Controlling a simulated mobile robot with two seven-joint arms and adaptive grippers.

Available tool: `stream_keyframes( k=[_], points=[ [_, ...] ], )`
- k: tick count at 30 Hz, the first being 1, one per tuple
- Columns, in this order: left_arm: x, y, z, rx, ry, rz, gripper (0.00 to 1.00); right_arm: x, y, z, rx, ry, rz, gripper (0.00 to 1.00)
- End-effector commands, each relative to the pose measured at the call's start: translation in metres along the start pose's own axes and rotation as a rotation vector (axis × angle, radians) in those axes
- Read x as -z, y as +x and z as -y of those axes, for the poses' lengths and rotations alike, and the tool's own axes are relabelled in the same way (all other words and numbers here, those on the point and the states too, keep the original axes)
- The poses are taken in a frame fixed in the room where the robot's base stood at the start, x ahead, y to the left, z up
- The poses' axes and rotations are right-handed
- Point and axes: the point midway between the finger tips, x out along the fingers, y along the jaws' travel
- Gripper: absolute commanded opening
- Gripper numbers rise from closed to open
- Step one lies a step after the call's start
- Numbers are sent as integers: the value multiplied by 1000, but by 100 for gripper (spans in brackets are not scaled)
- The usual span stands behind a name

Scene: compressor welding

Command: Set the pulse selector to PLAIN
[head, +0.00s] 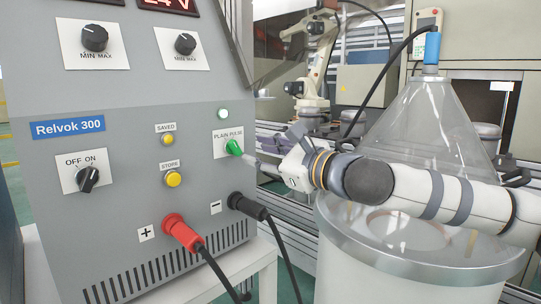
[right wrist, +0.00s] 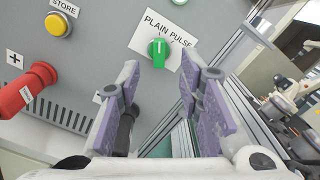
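The pulse selector is a green knob (head: 234,147) on a white plate (head: 228,139) marked PLAIN PULSE, on the grey welder front. In the right wrist view the green knob (right wrist: 158,52) is beyond the fingertips, with a pale mark that appears to point up toward the word PLAIN. My right gripper (head: 262,155) is just right of the knob in the head view. In the right wrist view its two purple-grey fingers (right wrist: 159,80) are spread apart with nothing between them. The knob looks clear of both fingers. My left gripper is out of view.
Below the selector are a red plug (head: 180,230) and a black plug (head: 246,206) with hanging cables. Yellow STORE (head: 173,179) and SAVED (head: 167,139) buttons and an OFF/ON switch (head: 88,179) are left. A clear cone (head: 425,125) over a round metal-rimmed drum stands right.

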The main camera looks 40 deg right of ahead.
Motion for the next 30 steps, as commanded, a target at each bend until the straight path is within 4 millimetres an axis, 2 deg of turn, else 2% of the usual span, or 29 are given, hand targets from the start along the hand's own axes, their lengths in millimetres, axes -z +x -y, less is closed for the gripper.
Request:
stream_keyframes(
  k=[3, 8, 30],
  points=[
    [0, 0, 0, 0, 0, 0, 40, 0, -25, 0, 0, 6, 2, 33],
    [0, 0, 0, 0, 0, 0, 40, 0, -42, -1, -1, 0, 1, 33],
    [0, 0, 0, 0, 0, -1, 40, 0, -43, -1, -2, -3, 0, 33]
  ],
)
